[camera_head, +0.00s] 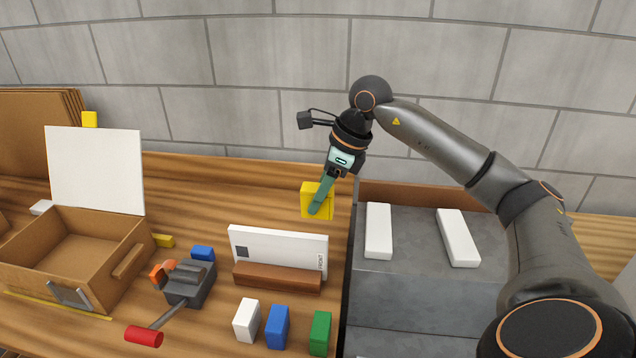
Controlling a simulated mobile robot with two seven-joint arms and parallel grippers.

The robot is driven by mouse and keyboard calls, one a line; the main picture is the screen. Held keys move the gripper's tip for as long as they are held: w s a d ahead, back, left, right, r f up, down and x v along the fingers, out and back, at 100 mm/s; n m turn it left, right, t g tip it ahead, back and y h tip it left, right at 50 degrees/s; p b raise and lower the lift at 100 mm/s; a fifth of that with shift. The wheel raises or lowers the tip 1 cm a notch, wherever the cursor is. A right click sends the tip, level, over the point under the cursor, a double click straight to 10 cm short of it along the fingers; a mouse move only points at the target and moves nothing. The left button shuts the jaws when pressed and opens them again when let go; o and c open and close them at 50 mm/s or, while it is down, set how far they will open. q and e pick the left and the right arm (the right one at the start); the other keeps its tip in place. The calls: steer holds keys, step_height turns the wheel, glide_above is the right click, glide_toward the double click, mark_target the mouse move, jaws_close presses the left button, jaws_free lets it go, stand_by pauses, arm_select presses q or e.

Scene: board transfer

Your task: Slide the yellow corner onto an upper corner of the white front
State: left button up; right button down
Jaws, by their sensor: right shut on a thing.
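The yellow corner (307,190) is a small yellow block held between the green fingers of my right gripper (318,207), which is shut on it. The white front (290,244) is a white panel with a dark square and a FRONT label, standing upright in a brown wooden holder (276,278). The yellow corner shows behind and above the front's upper right corner in the picture, apart from it. How high it hangs over the table I cannot tell. My left gripper is not in view.
A cardboard box (128,245) with a white panel (97,170) stands at left. A clamp-like tool with a red handle (144,337) lies beside it. White, blue and green blocks (320,333) stand in front. A grey surface with two white bars (379,231) is at right.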

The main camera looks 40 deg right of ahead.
mark_target(320, 237)
steer(key=shift+w+d, duration=0.1)
stand_by(0.3)
steer(key=shift+f+b, duration=4.45)
steer(key=shift+f, duration=1.3)
steer(key=shift+f, duration=0.2)
steer(key=shift+c, duration=2)
jaws_free()
steer(key=shift+r, duration=0.1)
